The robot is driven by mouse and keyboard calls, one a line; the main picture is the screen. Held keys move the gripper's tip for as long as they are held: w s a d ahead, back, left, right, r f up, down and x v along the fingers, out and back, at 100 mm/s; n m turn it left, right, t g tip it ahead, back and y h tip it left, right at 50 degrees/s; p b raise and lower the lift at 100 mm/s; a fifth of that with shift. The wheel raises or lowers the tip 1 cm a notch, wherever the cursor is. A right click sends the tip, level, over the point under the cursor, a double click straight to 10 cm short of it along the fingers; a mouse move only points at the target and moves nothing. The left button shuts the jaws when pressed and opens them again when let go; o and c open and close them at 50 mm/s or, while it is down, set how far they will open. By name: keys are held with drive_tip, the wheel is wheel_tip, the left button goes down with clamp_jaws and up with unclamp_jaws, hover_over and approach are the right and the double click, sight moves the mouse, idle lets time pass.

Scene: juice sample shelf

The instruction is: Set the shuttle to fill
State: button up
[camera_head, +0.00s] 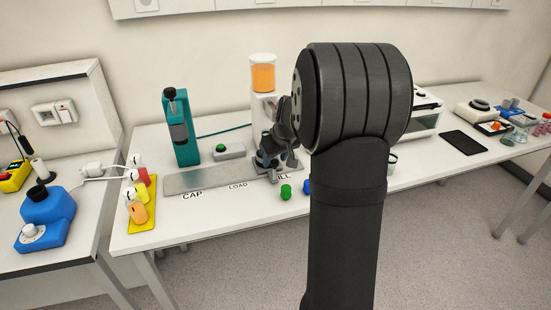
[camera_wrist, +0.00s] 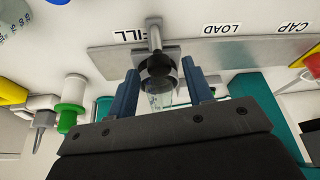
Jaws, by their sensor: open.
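The shuttle (camera_wrist: 157,62) has a dark round knob on a grey stem and sits at the end of the metal rail (camera_head: 205,179) beside the FILL label (camera_wrist: 135,36). The LOAD (camera_head: 238,185) and CAP (camera_head: 192,196) labels lie further left along the rail. A clear cup or bottle (camera_wrist: 160,99) shows at the shuttle. My gripper (camera_wrist: 160,88) is open, its two blue fingers on either side of the shuttle. Whether they touch it cannot be told. In the head view my gripper (camera_head: 269,161) is low by the rail's right end, partly hidden by my arm.
A dispenser with an orange tank (camera_head: 263,75) stands behind my gripper. A teal press (camera_head: 181,128) and a grey box with a green button (camera_head: 228,151) are behind the rail. Juice bottles stand on a yellow tray (camera_head: 143,216) at left.

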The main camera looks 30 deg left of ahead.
drive_tip(key=shift+f, duration=0.2)
drive_tip(key=shift+c, duration=0.2)
clamp_jaws()
drive_tip(key=shift+w+d, duration=1.35)
drive_tip(key=shift+w, duration=0.1)
drive_tip(key=shift+c, duration=0.2)
unclamp_jaws()
drive_tip(key=shift+d, duration=0.1)
drive_tip(key=shift+o, duration=0.4)
drive_tip(key=shift+r, duration=0.15)
